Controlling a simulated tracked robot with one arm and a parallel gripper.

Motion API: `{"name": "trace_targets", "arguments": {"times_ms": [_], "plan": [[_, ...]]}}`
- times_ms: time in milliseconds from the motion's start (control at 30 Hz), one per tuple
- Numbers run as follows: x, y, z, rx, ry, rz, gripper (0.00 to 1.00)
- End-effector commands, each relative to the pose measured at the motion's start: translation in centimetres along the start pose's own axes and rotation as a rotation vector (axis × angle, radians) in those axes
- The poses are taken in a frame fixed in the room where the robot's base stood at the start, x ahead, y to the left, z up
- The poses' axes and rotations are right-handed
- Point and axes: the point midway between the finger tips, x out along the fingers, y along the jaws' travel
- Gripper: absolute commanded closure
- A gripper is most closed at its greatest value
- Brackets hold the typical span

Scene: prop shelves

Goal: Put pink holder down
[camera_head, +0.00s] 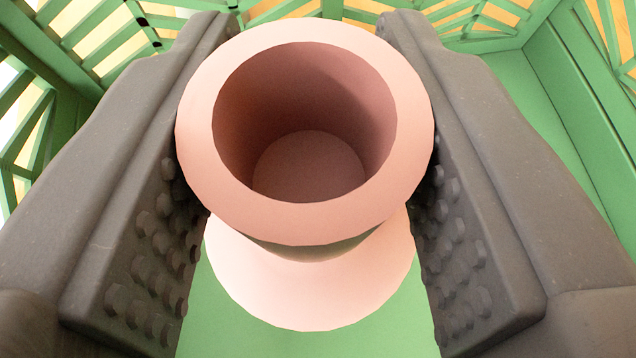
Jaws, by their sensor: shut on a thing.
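The pink holder (305,222) is a round, hollow cup with a thick rim and a wider disc-shaped base. I look down into its open, empty top. My gripper (305,130) has one dark, studded finger on each side of the holder and is shut on it near the rim. The holder looks upright. Its base (310,295) shows below the rim, over a green surface (300,340). I cannot tell whether the base touches that surface.
Green slatted lattice panels (100,40) stand at the back and left. A plain green wall or board (550,110) runs along the right. The green surface around the holder looks bare where it shows; my fingers hide much of both sides.

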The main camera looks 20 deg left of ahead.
Motion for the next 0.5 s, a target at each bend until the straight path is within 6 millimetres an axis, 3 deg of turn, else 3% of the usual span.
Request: {"name": "trace_targets", "arguments": {"times_ms": [167,400,500], "plan": [[0.5,0.0,1.1,-0.001,-0.001,0.000,0.97],[1.6,0.0,4.1,0.001,-0.006,0.001,0.97],[1.7,0.1,4.2,0.000,-0.003,0.001,0.97]]}}
